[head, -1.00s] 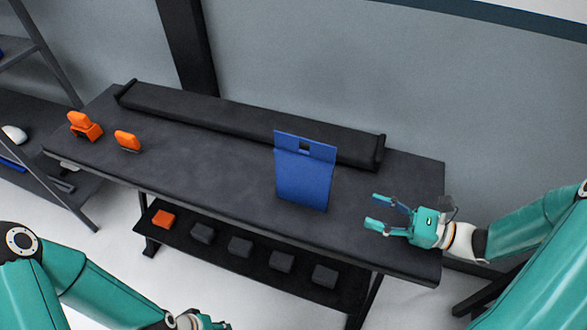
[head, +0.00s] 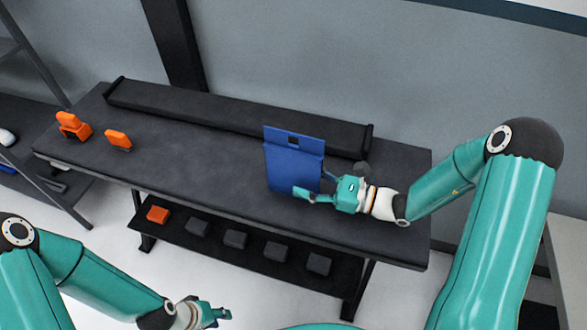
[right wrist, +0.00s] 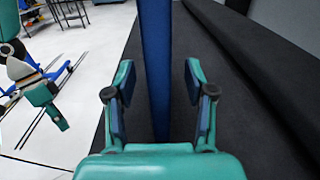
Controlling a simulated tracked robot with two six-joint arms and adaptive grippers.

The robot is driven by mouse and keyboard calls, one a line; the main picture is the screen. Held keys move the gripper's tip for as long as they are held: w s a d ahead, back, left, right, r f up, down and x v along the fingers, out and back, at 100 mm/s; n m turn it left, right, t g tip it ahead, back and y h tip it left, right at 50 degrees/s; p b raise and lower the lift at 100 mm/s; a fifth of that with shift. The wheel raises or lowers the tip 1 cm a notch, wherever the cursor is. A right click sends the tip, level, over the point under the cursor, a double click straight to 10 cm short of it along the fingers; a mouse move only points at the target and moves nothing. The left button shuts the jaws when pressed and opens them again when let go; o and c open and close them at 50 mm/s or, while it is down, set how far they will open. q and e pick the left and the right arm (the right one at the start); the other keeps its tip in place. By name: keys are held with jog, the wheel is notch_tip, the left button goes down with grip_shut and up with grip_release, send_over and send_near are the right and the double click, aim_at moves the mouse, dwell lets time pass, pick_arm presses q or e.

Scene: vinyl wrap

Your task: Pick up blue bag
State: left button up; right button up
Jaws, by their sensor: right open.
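The blue bag (head: 291,161) stands upright on the dark table, flat and thin, with a small cutout near its top. My right gripper (head: 312,186) is open at the bag's right edge in the head view, one finger in front of the bag and the other partly hidden. In the right wrist view the bag (right wrist: 156,60) shows edge-on between the two open fingers (right wrist: 157,95), with a gap on each side. My left gripper (head: 222,314) is low at the bottom of the head view, away from the table; its finger opening is too small to tell.
Two orange tools (head: 73,126) (head: 117,139) stand at the left. A lower shelf (head: 185,233) holds an orange block (head: 157,214) and several dark blocks. The table's middle is clear.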

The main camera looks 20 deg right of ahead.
jog(key=shift+x, duration=1.45)
jog(key=shift+r, duration=0.1)
grip_shut()
